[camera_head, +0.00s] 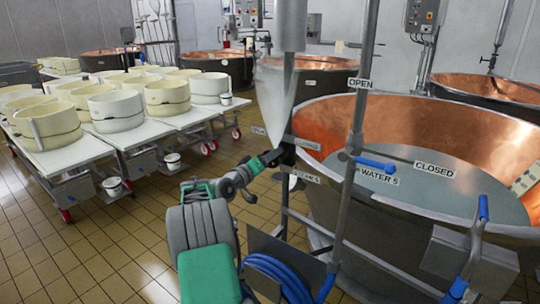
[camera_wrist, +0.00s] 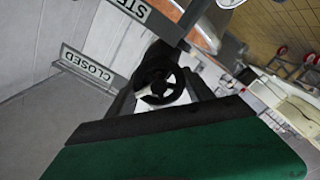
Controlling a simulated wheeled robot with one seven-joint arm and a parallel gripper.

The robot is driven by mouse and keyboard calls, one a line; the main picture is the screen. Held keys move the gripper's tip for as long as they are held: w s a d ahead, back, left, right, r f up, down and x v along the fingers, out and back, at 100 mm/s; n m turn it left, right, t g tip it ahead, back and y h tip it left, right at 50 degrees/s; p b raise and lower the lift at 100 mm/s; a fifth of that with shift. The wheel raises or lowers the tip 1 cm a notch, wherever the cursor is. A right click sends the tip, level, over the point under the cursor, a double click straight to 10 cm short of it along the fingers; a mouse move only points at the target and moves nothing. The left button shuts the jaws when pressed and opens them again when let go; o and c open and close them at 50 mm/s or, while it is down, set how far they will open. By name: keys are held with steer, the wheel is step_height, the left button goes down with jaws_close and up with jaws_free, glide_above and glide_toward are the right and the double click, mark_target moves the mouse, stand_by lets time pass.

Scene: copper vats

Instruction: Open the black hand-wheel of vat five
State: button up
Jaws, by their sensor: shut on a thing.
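The black hand-wheel (camera_wrist: 160,76) is a small dark ring with spokes in the middle of the wrist view. In the head view the hand-wheel (camera_head: 287,155) is a small dark shape on the steel post in front of vat five (camera_head: 400,215), partly hidden by my gripper (camera_head: 271,158). My gripper is shut on the wheel; its exact finger contact is hard to see. Vat five is a wide copper vat holding a flat grey surface.
A blue hose (camera_head: 280,275) hangs below. Tables with white moulds (camera_head: 118,110) stand at left. Tiled floor lies clear between.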

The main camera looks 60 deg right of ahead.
steer(key=n+p, duration=0.4)
steer(key=n, duration=0.2)
steer(key=shift+w+n, duration=0.1)
steer(key=shift+n, duration=0.2)
steer(key=n+p, duration=0.2)
steer(key=n, duration=0.2)
steer(key=shift+f, duration=0.15)
steer(key=shift+n+p, duration=0.3)
steer(key=o, duration=1.4)
steer(key=shift+c, duration=0.2)
steer(key=w+a, duration=0.1)
steer(key=a, duration=0.6)
steer(key=shift+a+b, duration=0.35)
steer(key=shift+b, duration=0.1)
steer(key=shift+w, duration=0.1)
